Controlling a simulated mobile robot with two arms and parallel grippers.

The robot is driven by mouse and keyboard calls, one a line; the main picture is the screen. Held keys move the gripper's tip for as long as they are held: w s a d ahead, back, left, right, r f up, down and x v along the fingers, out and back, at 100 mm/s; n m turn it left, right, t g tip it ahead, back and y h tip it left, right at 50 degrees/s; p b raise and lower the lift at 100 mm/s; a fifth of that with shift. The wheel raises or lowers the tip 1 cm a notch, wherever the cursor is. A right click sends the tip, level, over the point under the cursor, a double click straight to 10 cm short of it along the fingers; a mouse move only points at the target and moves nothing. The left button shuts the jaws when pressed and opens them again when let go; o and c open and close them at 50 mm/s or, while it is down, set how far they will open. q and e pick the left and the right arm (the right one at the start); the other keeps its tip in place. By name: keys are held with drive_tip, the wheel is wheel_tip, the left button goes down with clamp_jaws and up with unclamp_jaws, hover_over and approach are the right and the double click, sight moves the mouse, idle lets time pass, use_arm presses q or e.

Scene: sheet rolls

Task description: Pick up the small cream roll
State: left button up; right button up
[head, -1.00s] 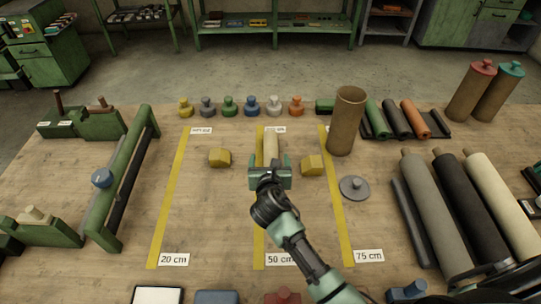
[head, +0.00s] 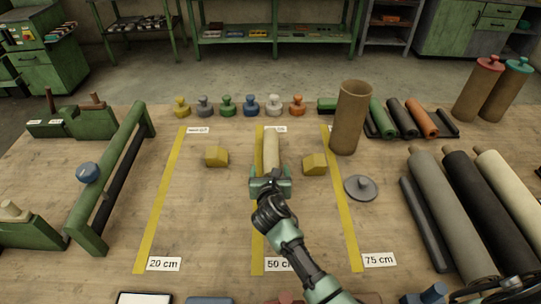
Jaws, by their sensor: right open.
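The small cream roll (head: 271,148) lies lengthwise on the bench along the middle yellow strip, pointing away from me. My right gripper (head: 270,180) is open at the roll's near end, its jaws to either side of the roll's line. The gripper hides the near end, so I cannot tell whether it touches the roll. My left gripper is not in view.
Yellow blocks stand left (head: 216,156) and right (head: 315,163) of the roll. A brown tube (head: 350,118) and a grey lidded disc (head: 361,187) stand to the right. Large rolls (head: 455,215) lie further right. Coloured knobbed weights (head: 251,106) line the back.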

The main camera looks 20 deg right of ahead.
sight(271, 154)
drive_tip(key=shift+d+x, duration=0.2)
drive_tip(key=shift+x, duration=2.15)
drive_tip(key=shift+r, duration=0.15)
clamp_jaws()
drive_tip(key=shift+r, duration=0.1)
